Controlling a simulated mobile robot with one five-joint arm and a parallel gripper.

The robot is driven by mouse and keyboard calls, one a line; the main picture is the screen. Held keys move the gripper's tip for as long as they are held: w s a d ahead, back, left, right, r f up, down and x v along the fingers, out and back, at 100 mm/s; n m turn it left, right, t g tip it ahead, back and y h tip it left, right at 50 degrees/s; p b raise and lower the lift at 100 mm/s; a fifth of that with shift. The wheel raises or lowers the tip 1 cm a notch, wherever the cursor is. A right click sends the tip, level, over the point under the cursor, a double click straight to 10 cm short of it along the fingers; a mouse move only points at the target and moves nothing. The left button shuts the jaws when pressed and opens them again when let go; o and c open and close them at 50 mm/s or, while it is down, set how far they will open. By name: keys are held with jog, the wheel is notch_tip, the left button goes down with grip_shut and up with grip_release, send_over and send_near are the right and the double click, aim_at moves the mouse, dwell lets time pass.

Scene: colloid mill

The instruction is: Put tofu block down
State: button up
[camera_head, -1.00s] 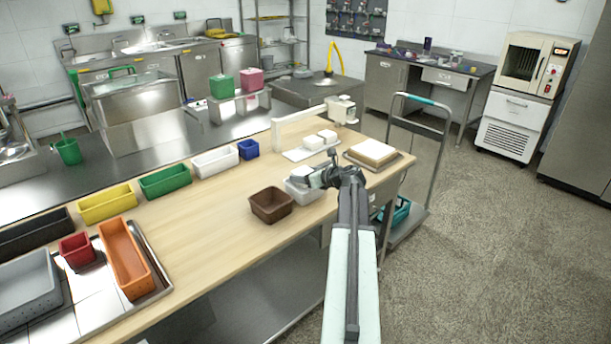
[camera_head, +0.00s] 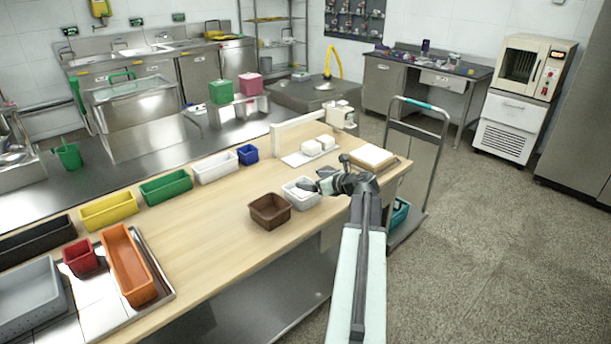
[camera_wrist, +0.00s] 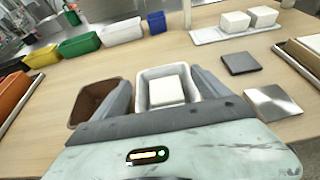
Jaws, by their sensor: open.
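A white tofu block (camera_wrist: 168,88) sits inside a white container (camera_wrist: 148,74) in the wrist view. The container also shows in the head view (camera_head: 291,188) on the wooden table, partly hidden by my gripper. My gripper (camera_wrist: 161,80) is open, one finger on each side of the block in the wrist view. I cannot tell whether the fingers touch the container. In the head view my gripper (camera_head: 318,185) is right at the container. Two more white blocks (camera_wrist: 235,21) (camera_wrist: 263,15) stand on a white board (camera_wrist: 211,36).
A brown container (camera_head: 270,211) stands just left of the white one. A dark square plate (camera_wrist: 240,63) and a shiny square plate (camera_wrist: 272,103) lie to its right. A tray with a pale slab (camera_head: 372,157) stands at the table's right end. The table's middle left is clear.

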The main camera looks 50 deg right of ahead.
jog(key=p+v, duration=0.1)
jog(key=v, duration=0.5)
dwell(0.3)
